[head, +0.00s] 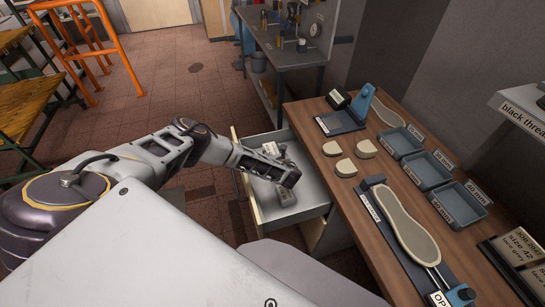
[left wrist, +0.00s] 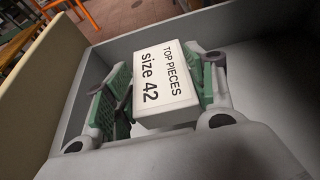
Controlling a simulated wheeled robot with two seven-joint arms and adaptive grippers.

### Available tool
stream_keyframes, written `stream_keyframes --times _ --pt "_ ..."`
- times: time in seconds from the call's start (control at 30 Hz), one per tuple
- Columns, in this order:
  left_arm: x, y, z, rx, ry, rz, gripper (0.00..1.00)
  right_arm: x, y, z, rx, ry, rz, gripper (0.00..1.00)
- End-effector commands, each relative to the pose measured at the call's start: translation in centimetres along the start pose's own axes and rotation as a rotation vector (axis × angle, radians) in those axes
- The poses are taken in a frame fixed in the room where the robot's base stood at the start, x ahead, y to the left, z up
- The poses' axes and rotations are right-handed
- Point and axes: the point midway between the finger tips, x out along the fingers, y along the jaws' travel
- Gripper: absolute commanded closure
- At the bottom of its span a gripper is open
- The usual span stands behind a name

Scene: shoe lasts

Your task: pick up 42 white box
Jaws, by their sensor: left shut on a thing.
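The white box (left wrist: 165,85), printed "TOP PIECES size 42", is in the left wrist view, between the green-padded fingers of my left gripper (left wrist: 168,92). The gripper is shut on it, with a finger on either side. The open drawer (left wrist: 262,75) surrounds them. In the head view my left gripper (head: 284,184) reaches down into the same drawer (head: 262,214), and my arm hides part of the inside. I cannot tell whether the box touches the drawer floor. My right gripper is not in view.
The wooden workbench (head: 330,182) stands right of the drawer, with blue-grey trays (head: 428,172), pale heel pieces (head: 346,167) and an insole (head: 405,222) on it. A grey bench (head: 290,52) stands behind. Open tiled floor lies left of the drawer.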

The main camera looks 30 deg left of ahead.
Motion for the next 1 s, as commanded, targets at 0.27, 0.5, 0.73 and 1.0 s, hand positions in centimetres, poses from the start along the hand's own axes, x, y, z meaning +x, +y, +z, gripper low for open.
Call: stream_keyframes --times 0.27,0.5,0.73,1.0 --pt "-1.1 0.0 2.7 0.0 0.0 0.0 0.73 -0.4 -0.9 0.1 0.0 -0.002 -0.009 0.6" --pt "-1.4 0.0 3.5 0.0 -0.001 0.001 0.73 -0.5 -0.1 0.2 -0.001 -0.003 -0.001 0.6" --pt "-1.5 0.0 3.5 0.0 -0.001 0.001 0.73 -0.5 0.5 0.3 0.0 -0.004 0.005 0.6" --pt "-1.4 0.0 3.5 0.0 -0.001 0.0 0.73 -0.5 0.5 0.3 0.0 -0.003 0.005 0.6"
